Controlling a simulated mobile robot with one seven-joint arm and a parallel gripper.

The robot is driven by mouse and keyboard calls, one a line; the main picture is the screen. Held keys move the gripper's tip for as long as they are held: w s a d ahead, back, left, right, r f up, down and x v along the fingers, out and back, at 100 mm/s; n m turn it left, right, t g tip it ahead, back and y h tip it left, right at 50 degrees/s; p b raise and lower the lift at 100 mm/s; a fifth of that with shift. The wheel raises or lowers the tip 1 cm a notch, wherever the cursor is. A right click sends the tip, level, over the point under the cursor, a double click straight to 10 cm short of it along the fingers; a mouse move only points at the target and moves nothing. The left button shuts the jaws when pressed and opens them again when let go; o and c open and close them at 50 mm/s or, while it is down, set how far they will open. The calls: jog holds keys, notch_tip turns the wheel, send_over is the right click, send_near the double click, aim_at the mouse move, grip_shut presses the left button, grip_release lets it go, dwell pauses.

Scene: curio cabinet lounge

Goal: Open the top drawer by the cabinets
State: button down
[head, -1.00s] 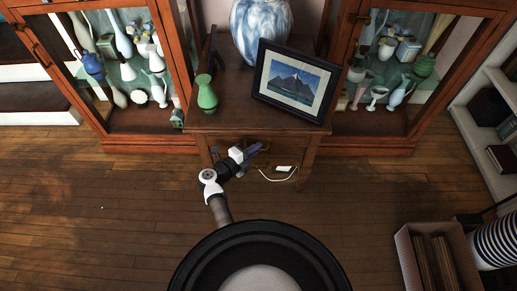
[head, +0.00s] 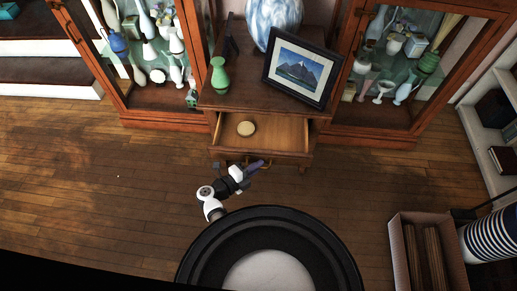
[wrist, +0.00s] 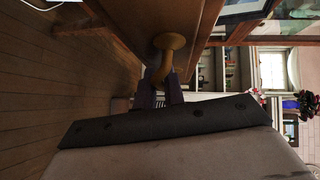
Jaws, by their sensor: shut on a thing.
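The top drawer (head: 285,135) of the small wooden cabinet (head: 235,97) is pulled well out, and its inside shows from above. A round tan object (head: 246,128) lies in it at the left. My gripper (head: 258,165) is at the drawer's front, below its front edge. In the wrist view my gripper (wrist: 160,95) is shut on the curved brass handle (wrist: 168,52), which stands out from the wooden drawer front (wrist: 185,20). The fingertips hide part of the handle.
A green vase (head: 219,75), a framed mountain picture (head: 300,72) and a blue-white vase (head: 273,25) stand on the cabinet top. Glass display cases flank it. A box (head: 399,250) and a striped bin (head: 490,240) stand at the lower right. Floor at the left is clear.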

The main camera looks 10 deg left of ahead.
jog(key=s+p, duration=0.2)
jog(key=s, duration=0.7)
jog(key=c, duration=1.8)
grip_release()
jog(key=b+v, duration=0.1)
jog(key=v, duration=1.3)
jog(key=shift+b, duration=0.35)
